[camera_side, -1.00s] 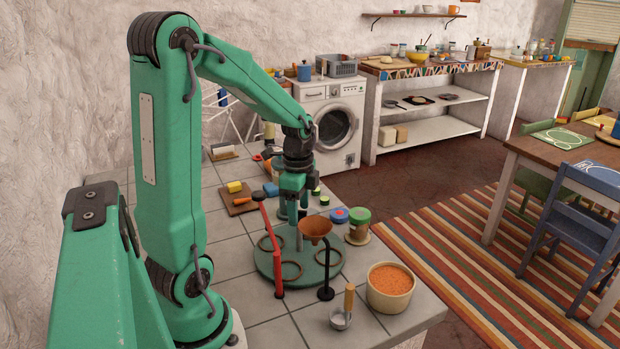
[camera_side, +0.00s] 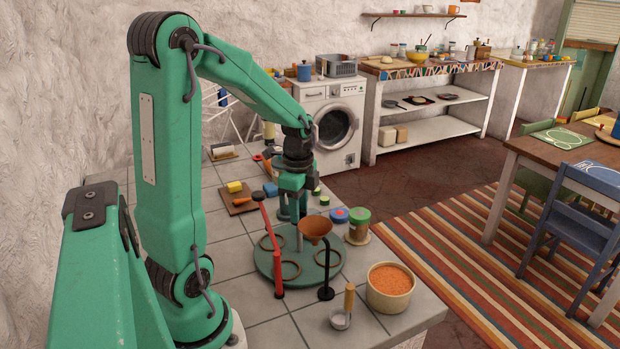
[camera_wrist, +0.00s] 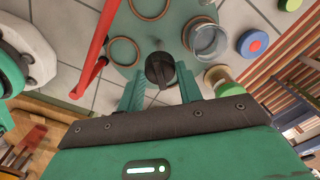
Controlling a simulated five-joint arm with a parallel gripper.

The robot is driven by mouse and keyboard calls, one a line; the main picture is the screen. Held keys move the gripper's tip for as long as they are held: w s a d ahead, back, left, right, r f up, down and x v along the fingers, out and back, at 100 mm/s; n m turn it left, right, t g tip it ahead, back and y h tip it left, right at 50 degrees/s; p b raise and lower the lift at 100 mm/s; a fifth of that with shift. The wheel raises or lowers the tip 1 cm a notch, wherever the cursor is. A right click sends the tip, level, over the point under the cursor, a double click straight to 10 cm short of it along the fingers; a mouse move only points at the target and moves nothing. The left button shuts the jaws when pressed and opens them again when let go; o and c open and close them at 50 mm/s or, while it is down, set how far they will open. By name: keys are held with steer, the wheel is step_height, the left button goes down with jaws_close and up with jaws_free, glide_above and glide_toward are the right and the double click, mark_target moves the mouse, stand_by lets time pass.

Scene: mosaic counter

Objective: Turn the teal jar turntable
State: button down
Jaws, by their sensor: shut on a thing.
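The round teal turntable (camera_side: 308,273) lies flat on the tiled counter, with several thin brown rings on top and a post at its middle. My gripper (camera_side: 292,208) points down over its far half. In the wrist view my gripper (camera_wrist: 161,90) has its two teal fingers on either side of a dark knob (camera_wrist: 160,70), shut on it. The teal disc (camera_wrist: 130,68) shows around the knob. A clear glass jar (camera_wrist: 208,40) stands close beyond the right finger. The fingertips' contact is partly hidden in the side view.
A red post (camera_side: 268,245) and an orange funnel (camera_side: 315,228) on a black stand rise at the turntable's front.

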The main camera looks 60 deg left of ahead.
steer(key=shift+m, duration=4.2)
steer(key=c, duration=0.9)
jaws_free()
steer(key=shift+c, duration=0.2)
steer(key=shift+r, duration=0.1)
steer(key=shift+r, duration=3.85)
